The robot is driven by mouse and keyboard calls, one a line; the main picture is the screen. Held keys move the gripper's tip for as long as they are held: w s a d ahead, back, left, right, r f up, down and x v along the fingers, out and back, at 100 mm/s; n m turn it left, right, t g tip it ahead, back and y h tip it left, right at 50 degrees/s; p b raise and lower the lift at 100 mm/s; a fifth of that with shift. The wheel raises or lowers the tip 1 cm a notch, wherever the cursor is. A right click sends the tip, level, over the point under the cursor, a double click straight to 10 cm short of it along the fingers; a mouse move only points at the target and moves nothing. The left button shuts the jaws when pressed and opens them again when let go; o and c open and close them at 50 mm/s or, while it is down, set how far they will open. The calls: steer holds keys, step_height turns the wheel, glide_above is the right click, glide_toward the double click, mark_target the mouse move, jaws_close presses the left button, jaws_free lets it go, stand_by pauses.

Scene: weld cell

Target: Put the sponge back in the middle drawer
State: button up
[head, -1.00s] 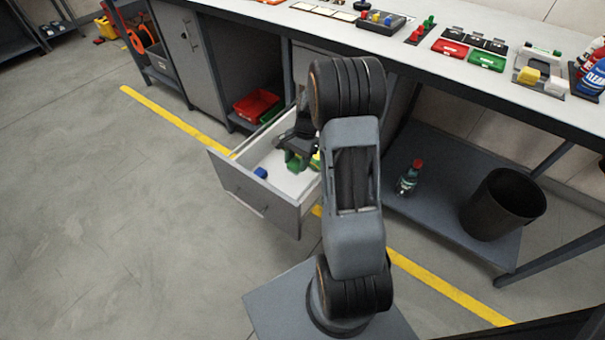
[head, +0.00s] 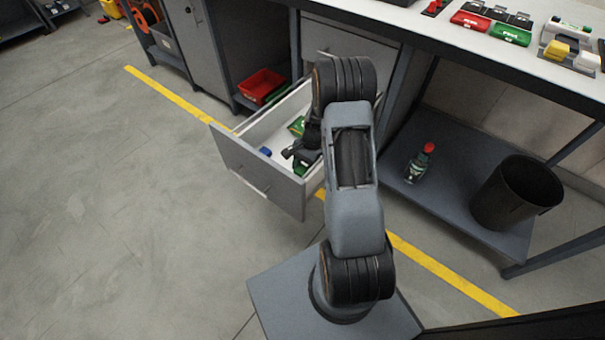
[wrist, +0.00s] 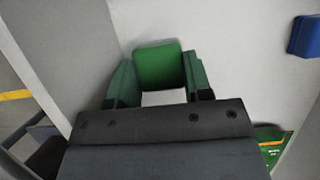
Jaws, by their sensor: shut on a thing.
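The open drawer (head: 237,165) has a grey front and a pale interior, below a closed drawer front (head: 345,45). My gripper (head: 299,160) is down inside it, near its right side, partly hidden by my arm. In the wrist view my gripper is shut on the green-faced sponge (wrist: 158,66), held between its two fingers close to a drawer wall. The pale drawer floor (wrist: 225,40) is behind it. I cannot tell whether the sponge touches the floor.
A red bin (head: 262,84) sits on the shelf behind. A bottle (head: 420,163) and black bucket (head: 516,193) stand at right.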

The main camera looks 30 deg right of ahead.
mark_target(303, 173)
steer(key=shift+f+b, duration=0.35)
steer(key=shift+f, duration=1.15)
steer(key=shift+f, duration=0.15)
steer(key=o, duration=0.8)
steer(key=shift+o, duration=0.2)
